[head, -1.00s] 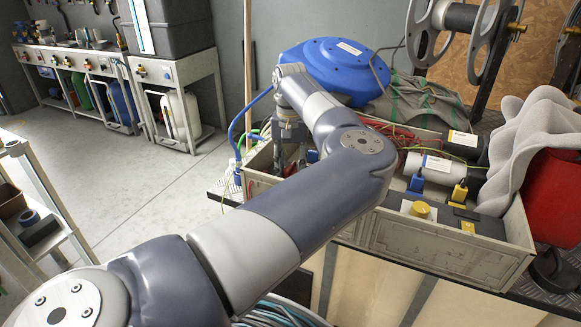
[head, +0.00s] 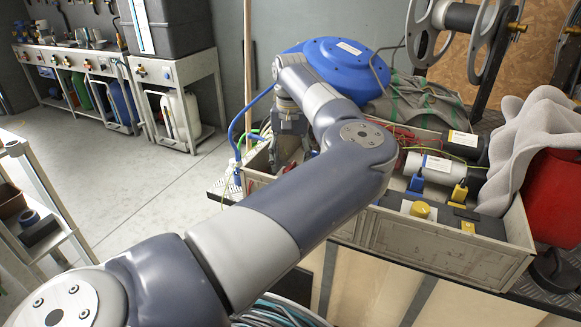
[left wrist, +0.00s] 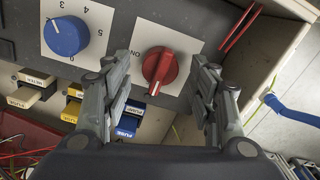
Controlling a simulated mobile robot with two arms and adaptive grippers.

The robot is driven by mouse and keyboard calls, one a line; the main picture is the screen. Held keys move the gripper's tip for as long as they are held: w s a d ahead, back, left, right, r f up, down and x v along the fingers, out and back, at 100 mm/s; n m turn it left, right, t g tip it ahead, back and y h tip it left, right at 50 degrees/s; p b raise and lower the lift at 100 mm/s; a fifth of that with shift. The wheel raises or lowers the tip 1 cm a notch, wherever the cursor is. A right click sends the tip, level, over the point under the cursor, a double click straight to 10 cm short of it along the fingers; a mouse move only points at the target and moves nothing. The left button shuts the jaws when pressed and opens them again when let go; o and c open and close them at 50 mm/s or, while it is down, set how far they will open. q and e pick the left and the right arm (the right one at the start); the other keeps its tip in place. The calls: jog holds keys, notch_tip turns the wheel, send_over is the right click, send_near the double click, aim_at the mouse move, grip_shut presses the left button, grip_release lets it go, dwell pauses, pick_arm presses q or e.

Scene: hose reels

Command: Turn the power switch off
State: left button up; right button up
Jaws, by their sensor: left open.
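The power switch is a red rotary knob (left wrist: 160,68) on a white plate marked "ON", set in a dark grey panel, in the left wrist view. My left gripper (left wrist: 165,95) is open. Its two fingers stand to the left and right of the red knob, and I see no contact. In the head view my left gripper (head: 285,150) points down into the left end of the grey crate (head: 440,245), where my arm hides the knob. My right gripper is in neither view.
A blue numbered knob (left wrist: 66,36) sits left of the red one. Fuses (left wrist: 38,82) and wires lie close by. A blue hose (left wrist: 300,113) passes outside the crate wall. A blue hose reel (head: 335,68) stands behind the crate.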

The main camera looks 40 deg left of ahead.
pick_arm(q)
notch_tip(320, 180, up, 10)
dwell(0.3)
dwell(0.5)
